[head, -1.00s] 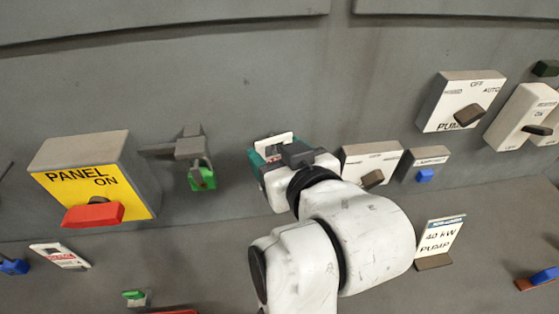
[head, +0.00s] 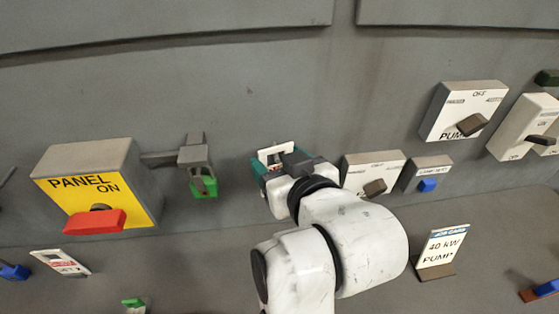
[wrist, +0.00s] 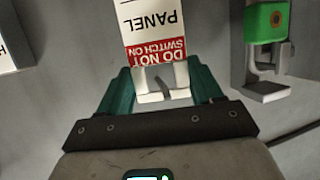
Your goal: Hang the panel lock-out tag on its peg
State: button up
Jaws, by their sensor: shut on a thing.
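My gripper (wrist: 163,88) is shut on a white tag (wrist: 155,22) with a red band. In the wrist view it reads "DO NOT SWITCH ON" and "PANEL", upside down. In the head view my gripper (head: 277,165) and the tag's pale end (head: 276,154) are in front of the grey wall, right of the yellow PANEL box (head: 95,190). Between them a grey bracket (head: 193,153) carries a green block (head: 204,187); the block is also at the wrist view's upper right (wrist: 267,22). The tag is apart from both. I cannot make out which part is the tag's peg.
A red handle (head: 95,222) juts from the PANEL box. White switch boxes (head: 372,172) stand close to the right of my gripper. On the lower ledge are a white and red card (head: 60,262) and a 40 kW PUMP card (head: 442,248). The wall above my gripper is clear.

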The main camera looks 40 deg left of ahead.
jog(key=o, duration=1.1)
jog(key=b+v, duration=0.1)
jog(key=v, duration=0.9)
jog(key=shift+s+d, duration=0.25)
jog(key=shift+d, duration=0.05)
jog(key=shift+r, duration=0.1)
